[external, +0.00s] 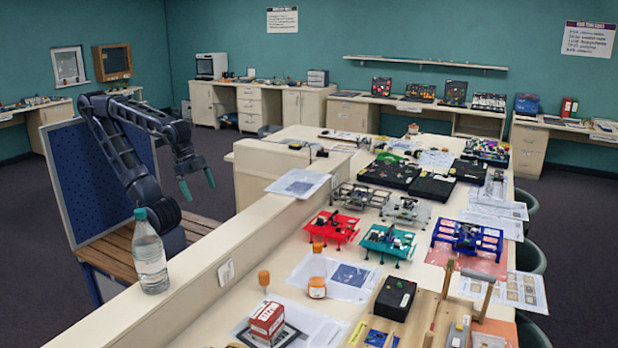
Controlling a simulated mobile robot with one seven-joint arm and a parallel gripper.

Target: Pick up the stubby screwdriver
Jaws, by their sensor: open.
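I cannot make out the stubby screwdriver for certain.
A clear water bottle (150,252) stands on the ledge (215,255) close to my arm. The long table (285,262) is crowded with red (335,228), teal (388,241) and blue (467,237) mechanisms, black cases, papers and a jar (317,288). Dark chairs line its right side.

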